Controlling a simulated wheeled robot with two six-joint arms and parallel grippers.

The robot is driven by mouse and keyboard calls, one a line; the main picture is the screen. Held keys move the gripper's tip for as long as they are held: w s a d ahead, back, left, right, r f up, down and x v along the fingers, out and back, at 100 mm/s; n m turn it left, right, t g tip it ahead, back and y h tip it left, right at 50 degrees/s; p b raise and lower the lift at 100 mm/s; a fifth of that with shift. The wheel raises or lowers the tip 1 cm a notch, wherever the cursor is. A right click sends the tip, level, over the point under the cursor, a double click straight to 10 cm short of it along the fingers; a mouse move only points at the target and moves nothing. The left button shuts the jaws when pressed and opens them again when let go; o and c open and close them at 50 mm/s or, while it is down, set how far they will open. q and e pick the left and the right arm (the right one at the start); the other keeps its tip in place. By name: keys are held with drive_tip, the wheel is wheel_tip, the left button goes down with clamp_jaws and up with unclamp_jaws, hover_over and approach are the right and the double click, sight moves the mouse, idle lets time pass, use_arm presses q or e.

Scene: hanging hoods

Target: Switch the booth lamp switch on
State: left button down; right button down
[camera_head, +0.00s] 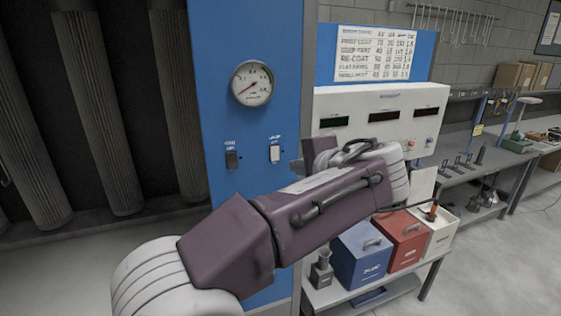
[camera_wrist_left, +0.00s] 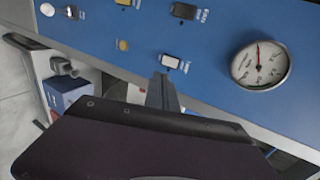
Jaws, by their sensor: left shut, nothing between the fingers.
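A blue panel (camera_head: 215,60) carries two small rocker switches, one dark (camera_head: 231,159) and one white (camera_head: 275,153). Their labels are too small to read surely, so I cannot tell which is the lamp's. In the left wrist view the white switch (camera_wrist_left: 171,61) lies just beyond my left fingertips, and the dark switch (camera_wrist_left: 183,11) is farther off. My left gripper (camera_head: 308,150) is shut and empty, to the right of the white switch; it also shows in the left wrist view (camera_wrist_left: 163,88). I see no clear contact. Which way the rockers are tipped is unclear. My right gripper is out of view.
A round gauge (camera_head: 252,83) sits above the switches. A white control box (camera_head: 400,104) with dark displays is behind my left arm. Blue (camera_head: 362,256) and red (camera_head: 401,240) boxes stand on a low bench. Pleated dark columns (camera_head: 90,110) line the left.

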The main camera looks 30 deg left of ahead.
use_arm(q)
drive_tip(key=p, duration=0.5)
approach(276, 160)
drive_tip(key=x, duration=0.5)
drive_tip(key=shift+w+a, duration=0.1)
drive_tip(key=shift+a, duration=0.15)
drive_tip(key=shift+w+a+f, duration=0.2)
drive_tip(key=shift+w, duration=0.15)
drive_tip(key=shift+a, duration=0.15)
drive_tip(key=shift+f, duration=0.1)
